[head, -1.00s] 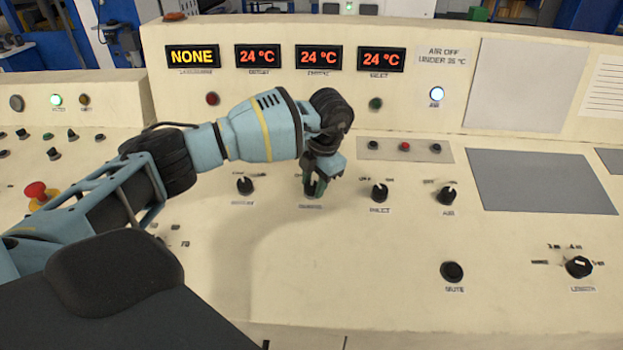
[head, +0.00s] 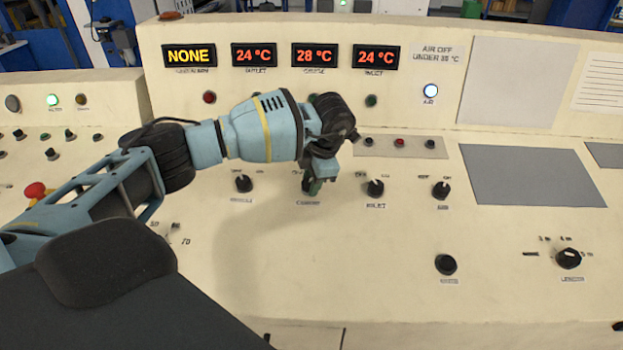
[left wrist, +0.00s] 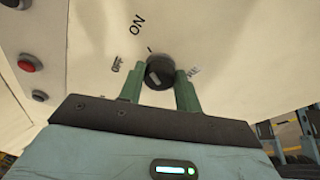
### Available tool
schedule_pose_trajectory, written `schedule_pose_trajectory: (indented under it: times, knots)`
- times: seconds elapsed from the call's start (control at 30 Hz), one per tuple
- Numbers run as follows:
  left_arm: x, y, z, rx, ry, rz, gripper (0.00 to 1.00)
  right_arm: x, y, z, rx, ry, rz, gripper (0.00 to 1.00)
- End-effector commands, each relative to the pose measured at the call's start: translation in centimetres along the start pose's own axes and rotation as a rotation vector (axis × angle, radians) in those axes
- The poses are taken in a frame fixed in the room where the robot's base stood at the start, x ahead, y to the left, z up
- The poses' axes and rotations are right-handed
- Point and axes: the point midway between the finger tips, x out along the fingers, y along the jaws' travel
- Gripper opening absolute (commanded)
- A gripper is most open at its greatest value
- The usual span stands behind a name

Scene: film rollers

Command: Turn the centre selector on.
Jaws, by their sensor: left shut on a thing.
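The centre selector, a round black knob, sits between the green fingers of my left gripper (left wrist: 160,92) in the left wrist view (left wrist: 158,70). The gripper is shut on it. OFF and ON are printed on the cream panel beside the knob. I cannot tell surely which label its pointer faces. My right gripper is not in view.
Similar black selectors stand to the left (head: 243,183) and right (head: 375,188) of my gripper, with the air selector (head: 441,190) farther right. A strip of small buttons (head: 400,145) lies behind them. The lower middle of the panel (head: 330,270) is clear.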

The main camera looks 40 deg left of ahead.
Motion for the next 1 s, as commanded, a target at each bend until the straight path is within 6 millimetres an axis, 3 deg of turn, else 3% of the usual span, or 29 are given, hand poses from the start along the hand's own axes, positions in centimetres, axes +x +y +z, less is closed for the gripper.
schedule_pose_trajectory:
  times: [0.17, 0.2, 0.37, 0.67, 1.0]
  knots:
    - [-0.1, 0.0, 0.1, 0.002, -0.004, 0.002, 0.11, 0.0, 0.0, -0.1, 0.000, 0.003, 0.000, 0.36]
    - [-0.1, 0.0, 0.1, 0.002, -0.004, 0.002, 0.36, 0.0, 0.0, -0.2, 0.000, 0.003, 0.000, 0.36]
    - [-0.1, 0.0, 0.1, 0.001, -0.003, 0.001, 0.55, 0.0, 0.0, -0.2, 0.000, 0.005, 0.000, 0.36]
    - [-0.2, 0.0, 0.1, 0.000, -0.002, 0.001, 0.55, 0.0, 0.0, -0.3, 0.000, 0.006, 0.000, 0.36]
    - [-4.8, 0.0, 0.1, 0.002, -0.005, 0.002, 0.55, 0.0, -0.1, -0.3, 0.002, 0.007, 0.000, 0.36]
